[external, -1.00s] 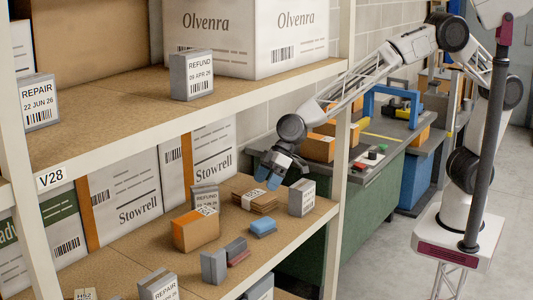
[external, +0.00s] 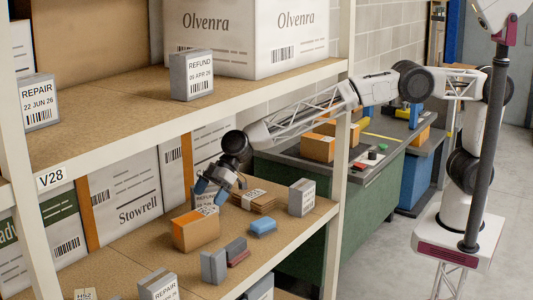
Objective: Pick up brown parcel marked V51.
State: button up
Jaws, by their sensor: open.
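A brown parcel (external: 196,232) with orange tape and a white label on top stands on the lower shelf; its marking is too small to read surely, so I cannot confirm V51. A flat brown stack (external: 258,199) with a white label lies behind it to the right; its marking is also unclear. My gripper (external: 210,194) is open and empty, pointing down just above and behind the brown parcel, apart from it as far as I can see. It partly covers a grey REFUND box.
Grey boxes (external: 302,197) and (external: 214,266), a blue item (external: 263,227) and a dark red item share the lower shelf (external: 130,255). The upper shelf (external: 120,105) overhangs it, and a white rack post (external: 338,200) stands at the right. Large Stowrell cartons (external: 125,195) line the back.

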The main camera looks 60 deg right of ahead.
aim_at(195, 215)
jog(key=shift+w+f+n, duration=0.1)
jog(key=shift+w+n, duration=0.2)
jog(key=shift+w, duration=0.05)
jog(key=shift+f, duration=0.1)
jog(key=shift+x, duration=1.2)
jog(key=shift+a+f, duration=0.1)
jog(key=shift+x, duration=2.45)
jog(key=shift+s+a, duration=0.1)
jog(key=shift+s, duration=0.05)
jog(key=c, duration=1.6)
